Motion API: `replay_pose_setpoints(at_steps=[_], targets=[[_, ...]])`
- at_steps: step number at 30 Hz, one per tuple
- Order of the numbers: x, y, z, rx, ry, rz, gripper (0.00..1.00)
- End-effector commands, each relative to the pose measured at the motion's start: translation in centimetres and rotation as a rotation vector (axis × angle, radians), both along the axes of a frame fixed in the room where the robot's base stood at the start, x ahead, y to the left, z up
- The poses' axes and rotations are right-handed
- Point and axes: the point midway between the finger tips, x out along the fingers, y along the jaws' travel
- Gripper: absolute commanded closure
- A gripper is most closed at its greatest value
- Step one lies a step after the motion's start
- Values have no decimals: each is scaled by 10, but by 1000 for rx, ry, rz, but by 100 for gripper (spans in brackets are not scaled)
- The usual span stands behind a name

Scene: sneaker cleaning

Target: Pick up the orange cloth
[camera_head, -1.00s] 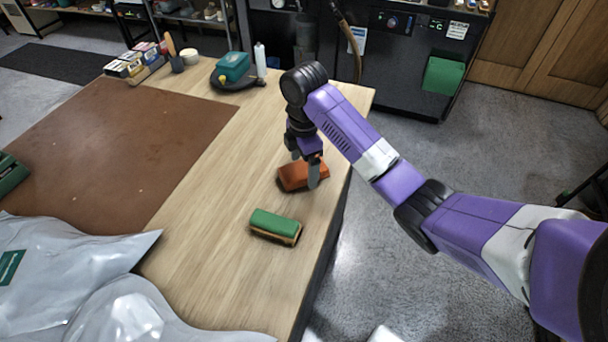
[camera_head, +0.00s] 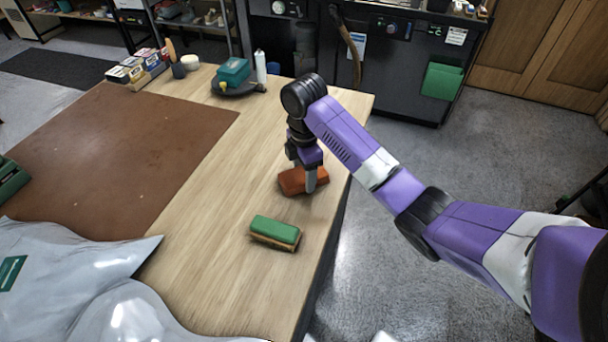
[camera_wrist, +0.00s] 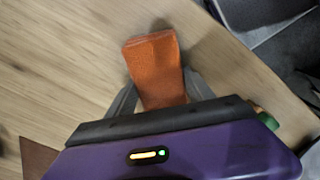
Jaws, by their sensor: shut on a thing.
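The orange cloth (camera_head: 293,182) is a folded, block-like bundle near the right edge of the wooden table (camera_head: 215,210). My gripper (camera_head: 310,186) points down at it, with one finger in front of the cloth in the head view. In the wrist view the cloth (camera_wrist: 154,62) sticks out from between the two grey fingers of my gripper (camera_wrist: 158,97), one on each side. My gripper is shut on the cloth. The cloth's near end is hidden behind the gripper body. I cannot tell whether its underside touches the table.
A green-topped brush (camera_head: 275,232) lies on the table in front of the cloth. A brown mat (camera_head: 110,160) covers the left part. Grey plastic bags (camera_head: 80,270) lie at the front left. A teal object (camera_head: 233,72) and a white bottle (camera_head: 261,67) stand at the back.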

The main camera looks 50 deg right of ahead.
Motion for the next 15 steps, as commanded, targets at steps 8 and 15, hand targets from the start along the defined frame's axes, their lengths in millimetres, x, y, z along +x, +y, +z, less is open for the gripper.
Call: replay_pose_setpoints(at_steps=[8, 15], targets=[[1, -1, 30, -3, -4, 1, 85], [0, -4, 101, -8, -3, 1, 85]])
